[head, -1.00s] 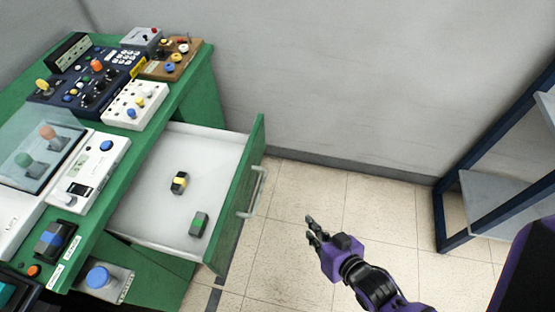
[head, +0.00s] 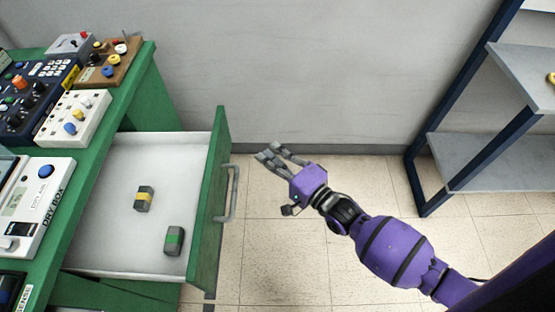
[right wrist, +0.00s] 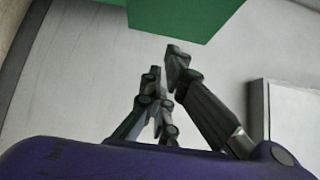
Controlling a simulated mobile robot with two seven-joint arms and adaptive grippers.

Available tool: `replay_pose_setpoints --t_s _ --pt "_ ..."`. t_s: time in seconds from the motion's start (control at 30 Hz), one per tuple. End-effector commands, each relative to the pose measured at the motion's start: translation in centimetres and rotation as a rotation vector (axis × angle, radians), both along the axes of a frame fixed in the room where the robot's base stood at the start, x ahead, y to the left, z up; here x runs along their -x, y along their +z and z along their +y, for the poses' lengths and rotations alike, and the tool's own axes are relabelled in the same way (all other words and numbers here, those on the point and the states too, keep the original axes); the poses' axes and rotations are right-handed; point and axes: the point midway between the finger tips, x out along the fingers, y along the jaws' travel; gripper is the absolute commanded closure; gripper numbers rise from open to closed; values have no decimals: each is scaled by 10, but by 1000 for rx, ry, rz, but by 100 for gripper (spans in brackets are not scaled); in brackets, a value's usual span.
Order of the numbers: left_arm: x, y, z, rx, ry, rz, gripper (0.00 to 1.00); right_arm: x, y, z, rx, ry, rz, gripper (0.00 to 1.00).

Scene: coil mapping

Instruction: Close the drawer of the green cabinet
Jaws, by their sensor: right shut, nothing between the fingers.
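The green cabinet (head: 150,92) stands at the left in the head view. Its drawer (head: 125,160) is pulled out, with a white inside, a green front panel (head: 214,190) and a grey bar handle (head: 232,194). My right gripper (head: 272,154) is to the right of the drawer front, apart from the handle, with its fingers pointing left toward it. It is shut and empty. In the right wrist view its fingers (right wrist: 168,68) point up toward a green surface (right wrist: 185,15), which looks like part of the cabinet. My left gripper is not in view.
A block with a yellow band (head: 144,199) and one with a green band (head: 174,241) lie in the drawer. Several control devices, such as a white knob box (head: 73,118), sit on the cabinet top. A blue-framed shelf (head: 470,160) stands at the right. Tiled floor lies between.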

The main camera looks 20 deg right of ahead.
Motion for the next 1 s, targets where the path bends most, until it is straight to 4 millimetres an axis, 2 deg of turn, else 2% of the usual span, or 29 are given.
replay_pose_setpoints --t_s 0.03,0.23,0.33,0.5,1.0 --pt "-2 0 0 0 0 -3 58 -12 1 6 0 0 -2 100" --pt "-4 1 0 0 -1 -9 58 -48 0 25 1 0 0 100" --pt "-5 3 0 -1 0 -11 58 -51 1 42 -2 0 0 100" --pt "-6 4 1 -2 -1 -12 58 -55 -1 56 3 -1 1 100" --pt "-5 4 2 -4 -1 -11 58 -56 -1 61 4 0 0 100"
